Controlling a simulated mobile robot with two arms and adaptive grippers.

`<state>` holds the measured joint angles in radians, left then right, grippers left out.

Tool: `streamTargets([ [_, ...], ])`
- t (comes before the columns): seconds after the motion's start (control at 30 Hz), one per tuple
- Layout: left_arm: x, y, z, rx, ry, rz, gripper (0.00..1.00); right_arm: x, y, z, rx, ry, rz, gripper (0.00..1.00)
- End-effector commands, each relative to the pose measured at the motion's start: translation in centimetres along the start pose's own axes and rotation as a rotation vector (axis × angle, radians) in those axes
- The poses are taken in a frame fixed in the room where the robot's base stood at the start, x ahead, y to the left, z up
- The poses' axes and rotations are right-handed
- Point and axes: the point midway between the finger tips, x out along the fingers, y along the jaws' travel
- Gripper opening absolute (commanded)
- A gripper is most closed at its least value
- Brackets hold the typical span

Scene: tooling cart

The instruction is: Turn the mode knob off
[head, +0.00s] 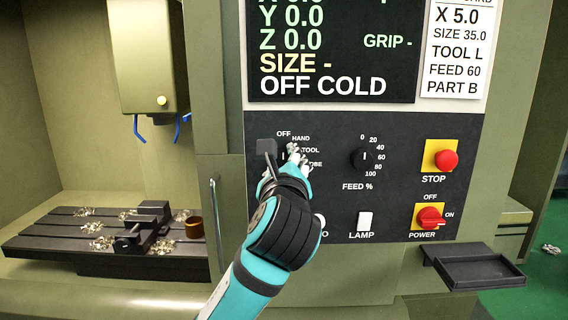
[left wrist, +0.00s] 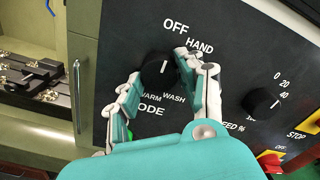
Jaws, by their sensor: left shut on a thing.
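The mode knob (left wrist: 158,70) is a round black knob with a white pointer line. In the left wrist view the line points up towards the OFF label. My left gripper (left wrist: 157,68) has its fingers on either side of the knob and is shut on it. In the head view the left gripper (head: 281,158) reaches the control panel from below and its fingers cover most of the knob. Part of the mode labels is hidden behind the gripper. The display screen (head: 332,60) reads OFF COLD on its lowest visible line. My right gripper is not in view.
Right of the knob are the feed knob (head: 365,158), the red stop button (head: 446,160) and the power switch (head: 430,217). A white lamp switch (head: 364,221) sits low on the panel. A vise (head: 140,232) stands on the machine bed at left. A black tray (head: 480,270) is at lower right.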

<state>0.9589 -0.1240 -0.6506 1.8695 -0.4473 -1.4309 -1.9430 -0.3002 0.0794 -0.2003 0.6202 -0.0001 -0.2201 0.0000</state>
Motion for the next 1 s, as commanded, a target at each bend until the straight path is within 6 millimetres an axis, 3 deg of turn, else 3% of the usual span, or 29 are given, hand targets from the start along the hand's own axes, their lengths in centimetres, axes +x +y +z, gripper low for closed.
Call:
streamTargets([
  [0.47, 0.00, 0.03, -0.07, -0.021, 0.001, 0.001, 0.06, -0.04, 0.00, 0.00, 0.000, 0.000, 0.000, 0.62],
  [0.5, 0.00, 0.03, -0.07, -0.021, 0.002, 0.001, 0.40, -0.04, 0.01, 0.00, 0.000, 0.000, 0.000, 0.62],
  [0.67, 0.00, 0.02, -0.06, -0.021, 0.001, 0.001, 0.61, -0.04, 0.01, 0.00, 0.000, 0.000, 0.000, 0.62],
  [1.0, -0.37, -0.03, -0.01, -0.020, 0.000, -0.001, 0.62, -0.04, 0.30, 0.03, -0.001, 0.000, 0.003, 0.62],
])
